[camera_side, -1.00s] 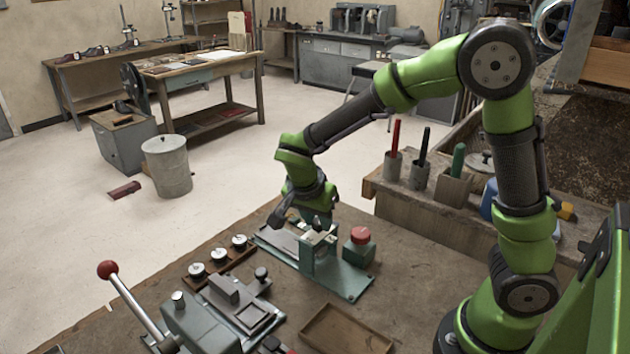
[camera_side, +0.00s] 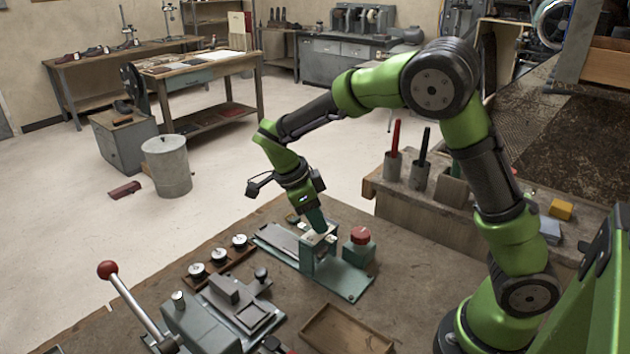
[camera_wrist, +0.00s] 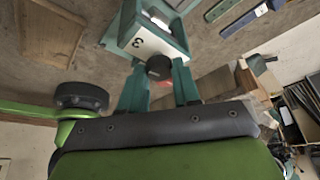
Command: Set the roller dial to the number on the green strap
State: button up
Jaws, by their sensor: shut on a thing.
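The teal roller fixture (camera_side: 340,272) stands on the bench in the side view, and its frame also shows in the wrist view (camera_wrist: 128,25). A white face on it (camera_wrist: 150,43) bears a dark mark like a 3, turned sideways. My gripper (camera_wrist: 159,75) has its teal fingers on either side of a dark round knob (camera_wrist: 159,66), shut on it. In the side view my gripper (camera_side: 318,226) reaches down to the top of the fixture. A green strap (camera_wrist: 222,10) lies beyond in the wrist view; I cannot read a number on it.
A red-topped button box (camera_side: 359,246) stands close right of the fixture. An empty wooden tray (camera_side: 345,332), a grey press with a red-knobbed lever (camera_side: 107,269) and a rack of spools (camera_side: 218,256) are nearby. A blue strap (camera_wrist: 248,17) lies near the green one.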

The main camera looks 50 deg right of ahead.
jog(key=shift+m, duration=0.6)
jog(key=shift+y, duration=0.3)
jog(key=o, duration=1)
jog(key=shift+o, duration=0.2)
jog(key=v, duration=1.7)
jog(key=shift+w+f, duration=0.15)
jog(key=shift+w, duration=0.15)
jog(key=shift+g, duration=0.3)
